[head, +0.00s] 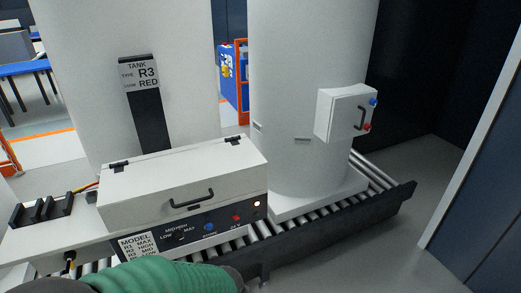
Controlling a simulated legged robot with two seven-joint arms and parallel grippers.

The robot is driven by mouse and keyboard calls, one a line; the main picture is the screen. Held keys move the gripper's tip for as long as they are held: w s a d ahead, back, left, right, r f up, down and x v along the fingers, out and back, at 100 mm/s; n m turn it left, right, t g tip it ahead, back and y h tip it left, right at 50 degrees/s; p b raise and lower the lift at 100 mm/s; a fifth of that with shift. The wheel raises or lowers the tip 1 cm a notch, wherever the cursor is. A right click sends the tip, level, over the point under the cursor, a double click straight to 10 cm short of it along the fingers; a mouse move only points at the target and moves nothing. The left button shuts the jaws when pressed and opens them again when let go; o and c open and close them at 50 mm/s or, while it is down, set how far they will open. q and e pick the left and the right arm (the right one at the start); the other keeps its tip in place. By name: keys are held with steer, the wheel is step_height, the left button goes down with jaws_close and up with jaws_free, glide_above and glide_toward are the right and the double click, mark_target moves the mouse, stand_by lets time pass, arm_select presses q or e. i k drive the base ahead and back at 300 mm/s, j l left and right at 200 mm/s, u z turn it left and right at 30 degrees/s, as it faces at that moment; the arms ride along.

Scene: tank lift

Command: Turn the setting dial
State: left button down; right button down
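The setting dial (181,238) appears as a small dark spot on the black front panel (222,222) of a white box (185,180). The words LOW, MID, HIGH and MAX stand around it. It is too small to tell where it points. A blue button (209,227), a red button (236,218) and a lit lamp (257,204) are to its right. A label (136,247) headed MODEL is partly hidden by my green-sleeved arm, which crosses the bottom edge. Neither gripper is in view. A sign on the left tank reads TANK TYPE R3, RED.
Two large white tanks stand behind the box; the right tank (300,100) carries a handled cabinet (342,112) with blue and red knobs. A roller conveyor (330,215) runs along the front. A dark slotted rack (42,208) is at left. Grey floor is clear at right.

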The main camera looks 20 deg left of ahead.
mark_target(178, 237)
steer(key=u, duration=1.55)
